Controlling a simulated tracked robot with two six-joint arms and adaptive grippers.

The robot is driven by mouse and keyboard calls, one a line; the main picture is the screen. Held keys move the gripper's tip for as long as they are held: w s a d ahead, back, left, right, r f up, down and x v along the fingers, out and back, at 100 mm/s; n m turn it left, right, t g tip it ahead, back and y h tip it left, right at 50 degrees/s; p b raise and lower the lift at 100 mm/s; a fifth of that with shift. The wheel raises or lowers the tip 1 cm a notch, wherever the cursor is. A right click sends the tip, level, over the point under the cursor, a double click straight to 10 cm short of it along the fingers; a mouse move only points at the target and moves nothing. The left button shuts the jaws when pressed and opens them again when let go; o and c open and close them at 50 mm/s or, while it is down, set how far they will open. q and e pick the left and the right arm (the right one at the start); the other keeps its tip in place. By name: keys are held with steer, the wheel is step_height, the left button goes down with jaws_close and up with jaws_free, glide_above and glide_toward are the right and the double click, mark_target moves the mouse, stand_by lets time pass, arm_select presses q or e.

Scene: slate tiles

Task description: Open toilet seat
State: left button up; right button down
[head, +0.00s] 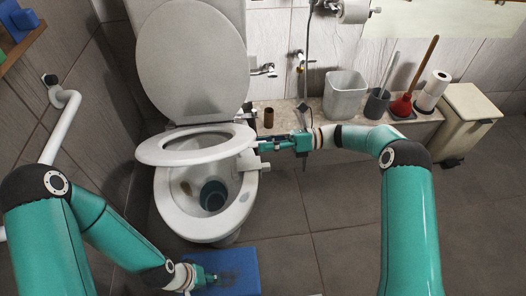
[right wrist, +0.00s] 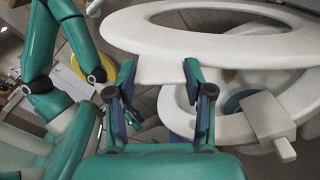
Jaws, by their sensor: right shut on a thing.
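The toilet lid (head: 192,62) stands upright against the back. The white toilet seat (head: 160,153) is tilted partway up, its front edge raised clear of the bowl (head: 178,214). My right gripper (head: 264,147) is at the right side of the seat, shut on its edge. In the right wrist view, the fingers of my right gripper (right wrist: 160,88) are on either side of a pale flat part of the seat (right wrist: 159,68). My left gripper (head: 212,278) is low in front of the toilet, over a blue mat (head: 240,262); its fingers are too small to read.
A white grab bar (head: 62,125) is on the left wall. A ledge at the right holds a grey bin (head: 344,95), a brush holder (head: 376,103), a red plunger (head: 402,105) and a paper roll (head: 432,92). A beige bin (head: 465,118) stands far right. The floor at right is clear.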

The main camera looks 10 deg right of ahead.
steer(key=shift+w+d+r, duration=0.25)
steer(key=shift+d+r, duration=0.05)
steer(key=shift+r, duration=0.05)
steer(key=c, duration=0.5)
jaws_free()
steer(key=shift+o, duration=0.3)
steer(key=shift+a+f, duration=0.1)
steer(key=d, duration=1.2)
steer(key=shift+s+f, duration=0.1)
